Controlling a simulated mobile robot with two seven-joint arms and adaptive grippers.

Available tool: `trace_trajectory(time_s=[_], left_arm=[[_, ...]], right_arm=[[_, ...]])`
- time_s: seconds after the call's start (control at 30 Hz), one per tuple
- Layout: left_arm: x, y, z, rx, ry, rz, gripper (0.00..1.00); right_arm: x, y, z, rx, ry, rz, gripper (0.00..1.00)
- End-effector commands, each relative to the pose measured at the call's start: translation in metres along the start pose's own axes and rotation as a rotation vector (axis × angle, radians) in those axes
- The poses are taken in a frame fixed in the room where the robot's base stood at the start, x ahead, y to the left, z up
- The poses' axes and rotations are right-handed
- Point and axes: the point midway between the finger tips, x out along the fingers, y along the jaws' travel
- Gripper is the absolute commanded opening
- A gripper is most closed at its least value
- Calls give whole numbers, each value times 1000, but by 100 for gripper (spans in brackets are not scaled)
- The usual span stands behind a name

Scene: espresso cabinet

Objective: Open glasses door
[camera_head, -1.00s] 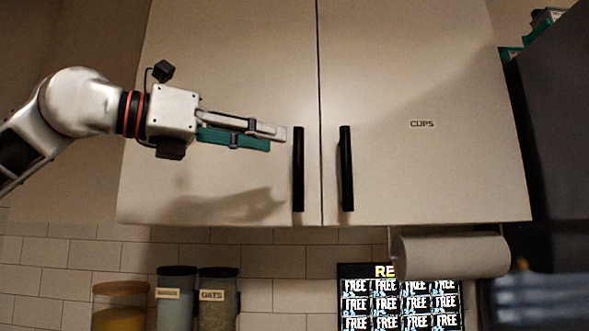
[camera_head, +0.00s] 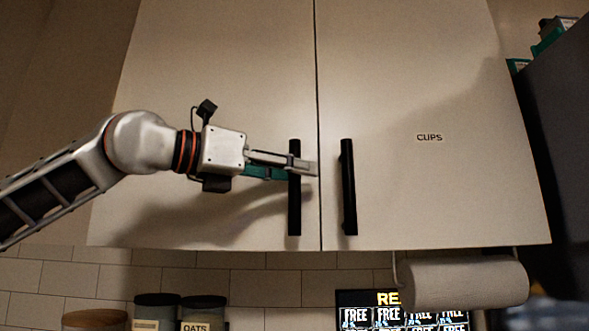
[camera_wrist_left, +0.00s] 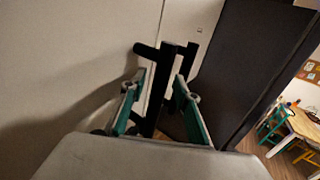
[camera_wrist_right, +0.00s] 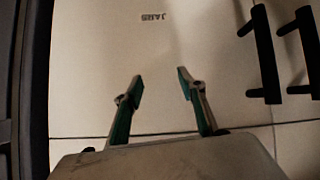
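The left cabinet door (camera_head: 225,90) is flat, pale and shut, with no readable label in the head view. Its vertical black handle (camera_head: 294,208) sits near the centre seam. My left gripper (camera_head: 312,170) is at the upper part of this handle, its fingers reaching past it on either side. In the left wrist view, the fingers (camera_wrist_left: 160,85) are spread, with black handle bars between and beyond them; contact cannot be told. In the right wrist view, my right gripper (camera_wrist_right: 158,88) is open and empty before a pale panel (camera_wrist_right: 95,60) whose upside-down label seems to read JARS.
The right door (camera_head: 430,80), labelled CUPS, is shut; its black handle (camera_head: 348,190) stands close beside the left one. A paper roll (camera_head: 465,285) hangs below. Jars (camera_head: 155,308) stand lower left. A dark tall unit (camera_head: 565,140) borders the right.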

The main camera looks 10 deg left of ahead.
Motion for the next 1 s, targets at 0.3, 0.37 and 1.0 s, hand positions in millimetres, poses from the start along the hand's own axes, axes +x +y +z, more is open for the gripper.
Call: trace_trajectory(time_s=[0.3,0.37,1.0], left_arm=[[4,1,0,-1,0,1,31],[4,1,0,-1,0,1,18],[-30,-33,0,-2,0,-114,0]], right_arm=[[1,-1,3,0,-6,-2,40],[1,-1,3,0,-6,-2,40],[-1,0,-3,0,1,-1,40]])
